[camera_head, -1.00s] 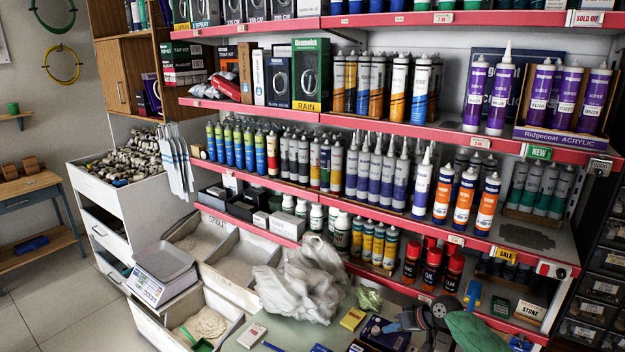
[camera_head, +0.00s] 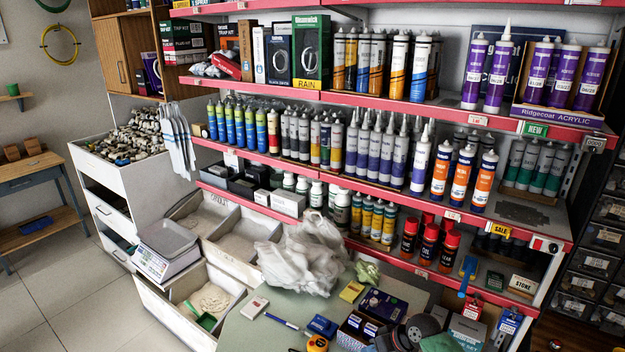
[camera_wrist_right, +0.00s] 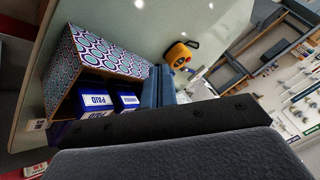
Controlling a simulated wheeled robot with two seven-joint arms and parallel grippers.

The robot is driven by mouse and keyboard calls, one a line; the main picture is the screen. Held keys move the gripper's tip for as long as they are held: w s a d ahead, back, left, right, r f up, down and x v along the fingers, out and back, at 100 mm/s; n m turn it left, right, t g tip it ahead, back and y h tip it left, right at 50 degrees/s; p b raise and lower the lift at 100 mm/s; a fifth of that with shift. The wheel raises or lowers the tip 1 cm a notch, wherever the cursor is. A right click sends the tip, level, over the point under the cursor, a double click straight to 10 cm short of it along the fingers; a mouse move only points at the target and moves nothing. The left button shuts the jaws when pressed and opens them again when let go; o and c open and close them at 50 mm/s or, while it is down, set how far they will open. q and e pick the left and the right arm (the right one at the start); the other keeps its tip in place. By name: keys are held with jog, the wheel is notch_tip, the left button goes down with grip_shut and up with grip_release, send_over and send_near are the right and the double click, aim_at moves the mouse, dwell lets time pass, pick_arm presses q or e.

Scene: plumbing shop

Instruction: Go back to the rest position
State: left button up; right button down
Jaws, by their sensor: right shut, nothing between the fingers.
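My right gripper (camera_wrist_right: 166,88) shows in the right wrist view. Its bluish-grey fingers are together with nothing between them, behind the dark bar of the hand. It is beside an open patterned box (camera_wrist_right: 108,52) that holds dark blue items marked PAID (camera_wrist_right: 95,99). I cannot tell whether it touches the box. In the head view, dark round shapes with a green patch lie at the bottom edge; I cannot tell what they are. My left gripper is in neither view.
A yellow tape measure (camera_wrist_right: 179,55) lies near the box on a pale counter (camera_head: 245,332). Red-edged shelves (camera_head: 400,220) with tubes and cans rise behind. Floor (camera_head: 60,300) at left is clear.

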jog(key=s+a+f+h, duration=0.1)
jog(key=s+a, duration=0.2)
jog(key=s, duration=0.6)
jog(key=s+d+r+m+h, duration=0.1)
jog(key=s+d+r+h, duration=0.15)
jog(key=s, duration=0.65)
jog(key=s+d+r+m+h, duration=0.1)
jog(key=s+d, duration=0.2)
jog(key=s, duration=0.5)
jog(key=s+d+r+m+h, duration=0.1)
jog(key=s+d+h, duration=0.1)
jog(key=s, duration=0.7)
notch_tip(320, 180, down, 28)
jog(key=w+a+g+b, duration=0.1)
jog(key=w+b, duration=0.1)
jog(key=b, duration=0.2)
pick_arm(q)
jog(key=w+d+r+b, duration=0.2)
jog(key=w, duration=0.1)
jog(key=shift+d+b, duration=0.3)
jog(key=shift+b, duration=0.1)
pick_arm(e)
jog(key=s+f, duration=0.4)
jog(key=f, duration=0.9)
jog(key=s+f, duration=0.4)
jog(key=f, duration=0.9)
jog(key=shift+s+a+f+g, duration=0.15)
jog(key=shift+a+f+g, duration=0.1)
jog(key=shift+f+g, duration=0.15)
